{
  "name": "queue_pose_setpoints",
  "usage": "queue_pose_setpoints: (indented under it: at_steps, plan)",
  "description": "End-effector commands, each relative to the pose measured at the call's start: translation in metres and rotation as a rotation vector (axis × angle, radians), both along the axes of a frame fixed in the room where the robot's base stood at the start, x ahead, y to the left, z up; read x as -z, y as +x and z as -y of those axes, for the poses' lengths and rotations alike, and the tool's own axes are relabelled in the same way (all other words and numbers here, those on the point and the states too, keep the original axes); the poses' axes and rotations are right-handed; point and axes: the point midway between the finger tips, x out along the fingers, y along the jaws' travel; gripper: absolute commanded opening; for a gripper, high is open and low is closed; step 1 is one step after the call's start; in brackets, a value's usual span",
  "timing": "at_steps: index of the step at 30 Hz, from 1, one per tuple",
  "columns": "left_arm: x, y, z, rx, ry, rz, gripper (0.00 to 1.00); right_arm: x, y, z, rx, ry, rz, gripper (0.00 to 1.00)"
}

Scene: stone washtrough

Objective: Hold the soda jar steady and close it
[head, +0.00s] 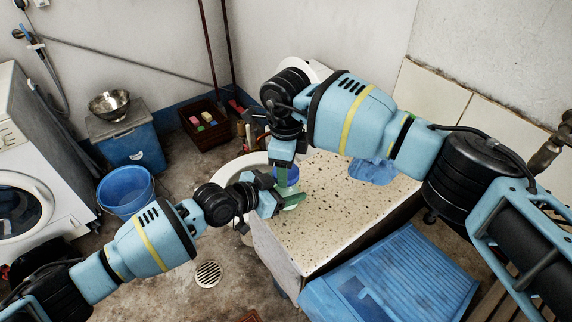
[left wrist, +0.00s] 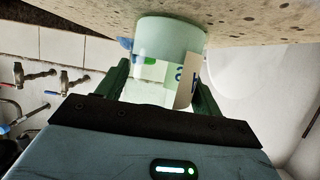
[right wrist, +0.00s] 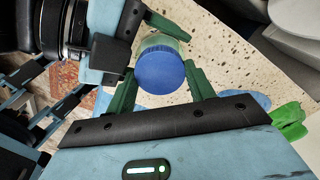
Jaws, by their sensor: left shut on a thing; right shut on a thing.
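The soda jar (left wrist: 170,38) is pale green with a printed label and stands at the speckled stone top, between the green fingers of my left gripper (head: 288,200). My left gripper is shut on the jar's body from the side. The blue lid (right wrist: 161,72) is between the fingers of my right gripper (head: 282,170), which is shut on it from above. The lid (head: 291,175) lines up over the jar's mouth. I cannot tell whether it is fully seated. In the head view the fingers hide most of the jar.
The speckled stone top (head: 330,215) is clear to the right of the jar, with a blue cloth-like thing (head: 372,171) near its far edge. A blue ribbed washboard-like panel (head: 400,280) lies in front. A blue bucket (head: 126,192) stands on the floor at left.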

Motion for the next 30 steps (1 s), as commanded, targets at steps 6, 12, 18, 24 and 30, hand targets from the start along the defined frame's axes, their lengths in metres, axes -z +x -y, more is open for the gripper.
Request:
queue_pose_setpoints:
  at_steps: [6,12,18,24,30]
  plan:
    - [0.000,0.000,0.000,-0.001,0.000,0.000,0.03,0.000,0.000,0.000,-0.003,0.000,-0.001,0.66]
    - [0.000,0.000,0.000,-0.001,0.000,0.000,0.03,0.000,-0.001,0.000,-0.003,0.000,-0.001,0.75]
    - [0.000,0.000,0.000,-0.001,0.000,0.000,0.03,-0.003,0.000,-0.001,-0.004,0.000,-0.001,0.75]
    - [0.000,0.000,0.000,-0.001,0.000,0.000,0.03,-0.024,0.000,0.000,-0.005,0.002,0.002,0.75]
    - [0.000,0.000,0.000,-0.001,0.000,0.000,0.03,-0.044,0.000,0.000,-0.003,0.001,0.000,0.75]
